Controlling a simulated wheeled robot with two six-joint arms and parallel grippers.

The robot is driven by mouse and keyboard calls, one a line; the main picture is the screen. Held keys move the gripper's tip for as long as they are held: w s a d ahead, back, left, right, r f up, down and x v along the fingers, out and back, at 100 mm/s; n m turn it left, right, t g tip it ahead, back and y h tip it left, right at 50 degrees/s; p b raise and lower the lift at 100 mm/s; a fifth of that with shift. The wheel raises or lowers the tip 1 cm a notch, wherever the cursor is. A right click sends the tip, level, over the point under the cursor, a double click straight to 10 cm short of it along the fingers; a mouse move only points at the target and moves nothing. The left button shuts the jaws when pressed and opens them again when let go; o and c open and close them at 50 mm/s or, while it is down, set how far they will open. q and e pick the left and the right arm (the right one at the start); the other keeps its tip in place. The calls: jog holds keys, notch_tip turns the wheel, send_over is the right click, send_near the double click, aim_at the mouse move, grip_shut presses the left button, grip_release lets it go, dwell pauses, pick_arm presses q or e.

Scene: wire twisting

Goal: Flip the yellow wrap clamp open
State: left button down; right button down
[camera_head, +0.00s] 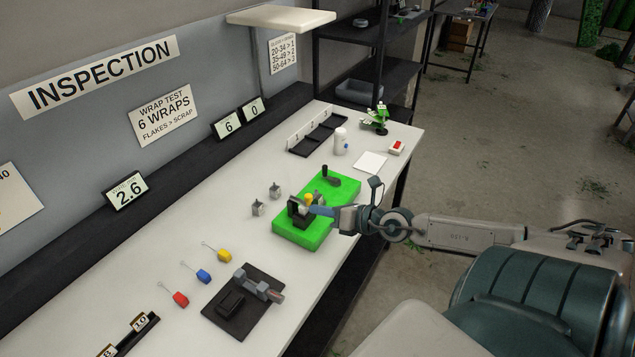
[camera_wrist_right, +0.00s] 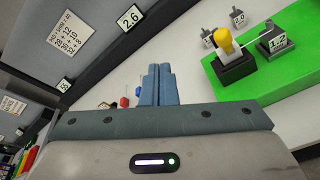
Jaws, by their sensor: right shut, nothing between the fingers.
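The yellow wrap clamp (camera_head: 308,198) is on a black block on the green base (camera_head: 302,236). In the right wrist view the yellow clamp (camera_wrist_right: 225,42) stands up from its black block (camera_wrist_right: 234,69), right of my fingers. A thin pale wire runs from near it toward a grey block marked 1.2 (camera_wrist_right: 276,41). My right gripper (camera_head: 318,211) is shut and empty, its blue fingers close beside the clamp in the head view. In the wrist view the right gripper (camera_wrist_right: 158,68) shows both fingers together, apart from the clamp. In the head view the fingers partly hide the fixture. My left gripper is out of view.
Small grey blocks (camera_head: 258,208) stand left of the green base. Yellow, blue and red tagged pieces (camera_head: 203,276) and a dark plate with a tool (camera_head: 243,303) lie nearer. A white bottle (camera_head: 340,141) and black tray (camera_head: 318,134) stand farther back.

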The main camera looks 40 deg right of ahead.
jog(key=d+f+n+g+h, duration=0.2)
jog(key=d+f+n+g, duration=0.1)
jog(key=d+n, duration=0.3)
jog(key=shift+w+d+f+g, duration=0.2)
jog(key=shift+d+g, duration=0.6)
jog(key=shift+d, duration=0.3)
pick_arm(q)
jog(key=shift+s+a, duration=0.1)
